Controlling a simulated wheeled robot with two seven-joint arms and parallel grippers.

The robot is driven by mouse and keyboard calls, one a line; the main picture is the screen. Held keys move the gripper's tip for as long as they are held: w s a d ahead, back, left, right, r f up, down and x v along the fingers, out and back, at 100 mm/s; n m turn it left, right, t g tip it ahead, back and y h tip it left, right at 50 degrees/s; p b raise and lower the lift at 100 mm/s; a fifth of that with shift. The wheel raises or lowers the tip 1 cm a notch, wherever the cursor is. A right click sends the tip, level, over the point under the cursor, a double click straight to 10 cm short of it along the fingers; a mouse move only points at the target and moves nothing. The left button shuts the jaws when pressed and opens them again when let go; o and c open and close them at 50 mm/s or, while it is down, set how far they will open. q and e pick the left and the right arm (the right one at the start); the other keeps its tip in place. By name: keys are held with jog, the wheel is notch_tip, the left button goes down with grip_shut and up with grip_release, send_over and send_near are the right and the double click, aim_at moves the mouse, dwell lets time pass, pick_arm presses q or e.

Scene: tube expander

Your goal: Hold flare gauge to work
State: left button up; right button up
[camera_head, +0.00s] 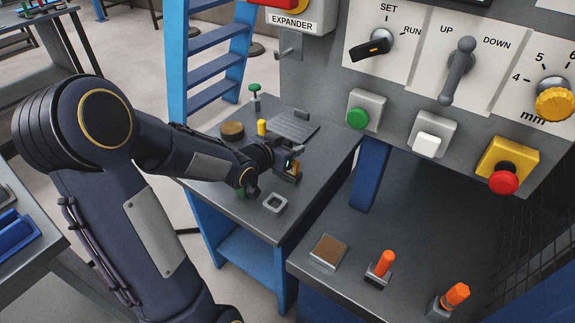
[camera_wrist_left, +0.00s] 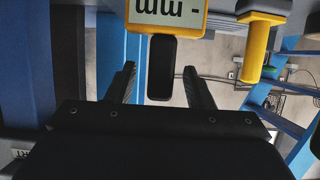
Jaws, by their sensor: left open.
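The flare gauge shows in the left wrist view as a yellow-framed display (camera_wrist_left: 166,14) with upside-down "mm" lettering and a black grip (camera_wrist_left: 162,68). My left gripper (camera_wrist_left: 158,72) is open, with one finger to each side of the grip; whether they touch it I cannot tell. In the head view the gauge (camera_head: 292,170) is a small yellow and dark thing at the end of my left arm, over the small grey-topped blue stand (camera_head: 325,166), partly hidden by my wrist. I cannot tell which thing is the work. My right gripper is not in view.
The stand also holds a square grey ring (camera_head: 275,203), a brown round piece (camera_head: 232,131), a yellow peg (camera_head: 262,127) and a green-topped plunger (camera_head: 255,95). The expander panel (camera_head: 405,85) rises behind. Orange-topped pegs (camera_head: 382,262) stand on the right bench.

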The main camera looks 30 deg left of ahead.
pick_arm(q)
jog(key=shift+c, duration=0.5)
grip_shut()
jog(key=shift+r, duration=0.15)
jog(key=shift+r, duration=0.25)
jog(key=r, duration=0.1)
jog(key=r+p, duration=0.1)
jog(key=r, duration=0.1)
jog(key=shift+s+r+p, duration=0.3)
jog(key=shift+r+p, duration=0.05)
jog(key=shift+p, duration=0.05)
jog(key=s+d+r+p, duration=0.2)
jog(key=s+r+p, duration=0.5)
jog(key=s, duration=0.6)
jog(key=shift+d+r, duration=0.25)
jog(key=shift+r, duration=0.55)
